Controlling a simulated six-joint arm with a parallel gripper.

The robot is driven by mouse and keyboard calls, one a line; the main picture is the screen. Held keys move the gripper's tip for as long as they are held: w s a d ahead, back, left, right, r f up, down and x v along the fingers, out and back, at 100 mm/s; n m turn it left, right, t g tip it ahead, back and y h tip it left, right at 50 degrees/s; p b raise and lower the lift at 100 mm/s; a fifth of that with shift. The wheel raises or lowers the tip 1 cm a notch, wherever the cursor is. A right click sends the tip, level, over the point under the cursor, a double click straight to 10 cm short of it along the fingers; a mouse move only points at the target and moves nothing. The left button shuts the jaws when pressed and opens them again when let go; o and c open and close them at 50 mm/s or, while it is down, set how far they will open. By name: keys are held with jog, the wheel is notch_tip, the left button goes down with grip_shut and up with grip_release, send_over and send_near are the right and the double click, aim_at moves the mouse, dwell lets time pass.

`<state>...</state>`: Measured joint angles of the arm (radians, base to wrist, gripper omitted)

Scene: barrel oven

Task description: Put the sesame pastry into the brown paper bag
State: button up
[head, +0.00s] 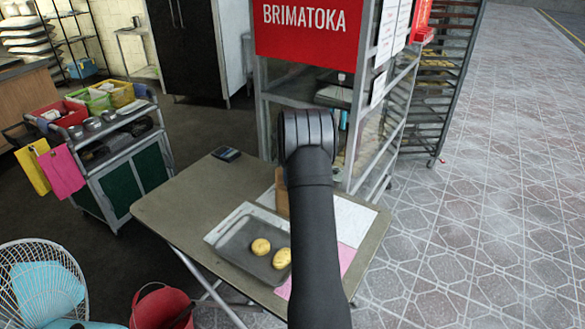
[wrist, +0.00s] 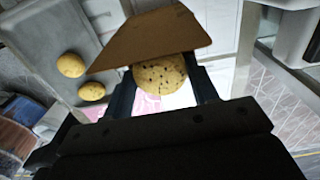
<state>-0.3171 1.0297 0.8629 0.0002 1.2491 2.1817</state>
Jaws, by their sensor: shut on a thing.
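A round golden pastry with dark specks (wrist: 160,76) sits between the fingers of my gripper (wrist: 163,80) in the wrist view, and the gripper is shut on it. The brown paper bag (wrist: 150,35) is just beyond the pastry, its edge meeting the pastry's upper side in the picture. I cannot tell whether they touch or whether any of the pastry is inside. In the head view the bag (head: 282,192) stands on the table behind the tray, partly hidden by my arm. My gripper and the held pastry are hidden there.
A grey tray (head: 232,238) with two yellow pastries (head: 261,247) lies on the table (head: 170,207). White and pink sheets (head: 350,222) lie to the right. A glass rack with a red sign (head: 305,28) stands behind. A small dark device (head: 226,153) sits at the back edge.

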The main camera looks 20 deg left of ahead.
jog(key=shift+f, duration=4.2)
jog(key=o, duration=1)
jog(key=shift+o, duration=0.2)
jog(key=shift+r, duration=0.1)
notch_tip(320, 180, up, 17)
jog(key=shift+r, duration=0.15)
